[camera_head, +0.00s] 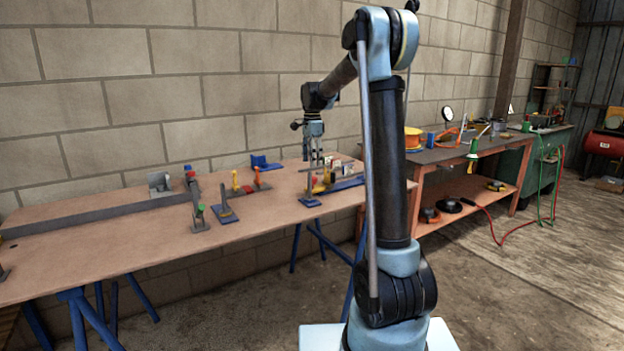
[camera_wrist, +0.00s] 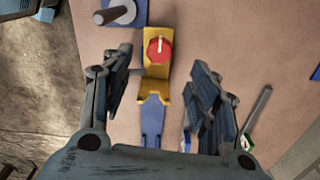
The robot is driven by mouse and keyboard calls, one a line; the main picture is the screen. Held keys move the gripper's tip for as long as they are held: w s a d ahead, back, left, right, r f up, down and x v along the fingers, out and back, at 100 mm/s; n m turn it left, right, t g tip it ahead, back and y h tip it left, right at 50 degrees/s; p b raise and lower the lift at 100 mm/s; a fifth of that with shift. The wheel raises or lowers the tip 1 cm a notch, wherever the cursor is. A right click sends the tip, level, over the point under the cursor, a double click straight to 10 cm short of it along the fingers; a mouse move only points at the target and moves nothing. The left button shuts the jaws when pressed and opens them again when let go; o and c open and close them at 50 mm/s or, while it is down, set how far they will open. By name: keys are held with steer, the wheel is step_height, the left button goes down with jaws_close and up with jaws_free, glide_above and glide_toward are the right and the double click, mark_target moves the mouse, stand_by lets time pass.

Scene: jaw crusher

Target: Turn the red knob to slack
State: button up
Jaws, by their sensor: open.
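The red knob (camera_wrist: 159,50) shows in the wrist view as a round red cap with a pale line across it. It sits on a yellow bracket (camera_wrist: 153,84) fixed to a blue base (camera_wrist: 152,122). My gripper (camera_wrist: 168,75) is open, with one finger on each side of the bracket and apart from the knob. In the head view my gripper (camera_head: 314,150) points down over the right part of the wooden table, above the yellow and blue fixture (camera_head: 322,185). The knob is too small to make out clearly there.
A grey rod on a blue plate (camera_wrist: 124,12) stands close to the knob at upper left. A grey lever (camera_wrist: 256,118) lies right of my fingers. Several other fixtures stand on the wooden table (camera_head: 130,240). A workbench (camera_head: 465,150) stands at the right.

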step_height(320, 180, down, 8)
steer(key=shift+r, duration=0.1)
steer(key=shift+c, duration=0.4)
steer(key=c, duration=1)
